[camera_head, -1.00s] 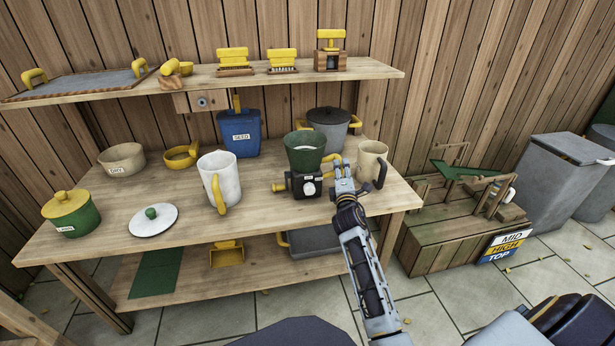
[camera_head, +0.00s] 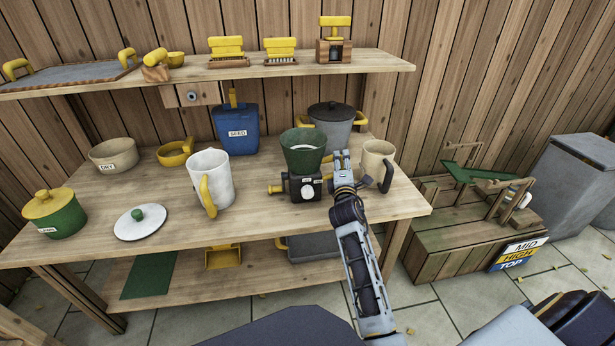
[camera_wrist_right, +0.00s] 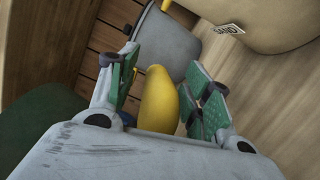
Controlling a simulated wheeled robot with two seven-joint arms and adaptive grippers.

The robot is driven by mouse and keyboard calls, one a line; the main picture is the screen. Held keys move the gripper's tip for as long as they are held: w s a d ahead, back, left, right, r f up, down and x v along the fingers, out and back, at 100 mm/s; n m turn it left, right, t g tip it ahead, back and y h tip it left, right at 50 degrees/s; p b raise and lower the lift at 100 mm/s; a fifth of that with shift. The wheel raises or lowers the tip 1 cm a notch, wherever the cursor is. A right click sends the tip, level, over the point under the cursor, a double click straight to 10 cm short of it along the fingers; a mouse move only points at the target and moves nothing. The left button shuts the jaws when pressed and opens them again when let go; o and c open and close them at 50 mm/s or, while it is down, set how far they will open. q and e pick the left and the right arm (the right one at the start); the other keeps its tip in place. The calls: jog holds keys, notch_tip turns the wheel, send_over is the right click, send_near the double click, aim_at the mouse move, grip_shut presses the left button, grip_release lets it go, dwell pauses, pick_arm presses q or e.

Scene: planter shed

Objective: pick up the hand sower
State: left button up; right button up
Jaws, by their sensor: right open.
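The hand sower (camera_head: 304,168) stands on the bench's front middle. It has a green hopper, a dark body with a dial and a yellow knob at left. My right gripper (camera_head: 342,160) is at its right side, between it and the beige mug (camera_head: 377,160). In the right wrist view my right gripper (camera_wrist_right: 163,68) is open, with a yellow handle (camera_wrist_right: 157,98), seemingly the sower's, between its green-padded fingers. I cannot tell whether they touch it. Part of the dark green hopper (camera_wrist_right: 45,125) shows at left. My left gripper is out of view.
The white mug (camera_head: 212,175) is to the left. An upper shelf (camera_head: 380,64) with yellow-handled tools runs above. A wooden stand (camera_head: 445,238) is right of the bench.

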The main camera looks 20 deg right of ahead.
jog(key=shift+a+r, duration=0.1)
dwell(0.3)
grip_shut()
